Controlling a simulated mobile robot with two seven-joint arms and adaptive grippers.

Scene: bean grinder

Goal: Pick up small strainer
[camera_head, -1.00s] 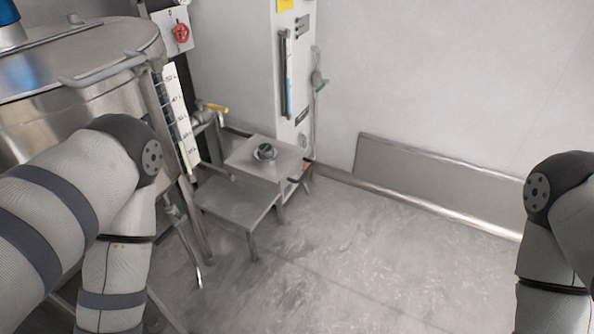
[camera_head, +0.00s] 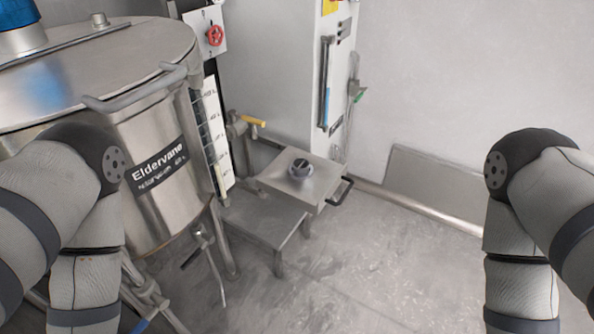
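A small round grey object with a dark top (camera_head: 301,169) rests on the upper step of a metal step stand in the head view. It may be the small strainer, but it is too small to tell. Both my arms show at the left and right edges, bent downward. Neither gripper is in the frame, so what they hold is hidden.
A large steel tank labelled "Eldervane" (camera_head: 150,190) stands on the left, with a level scale (camera_head: 211,125) beside it. The step stand (camera_head: 262,222) has a black side handle (camera_head: 341,192). A metal panel (camera_head: 436,184) leans on the wall. Floor at the front centre is clear.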

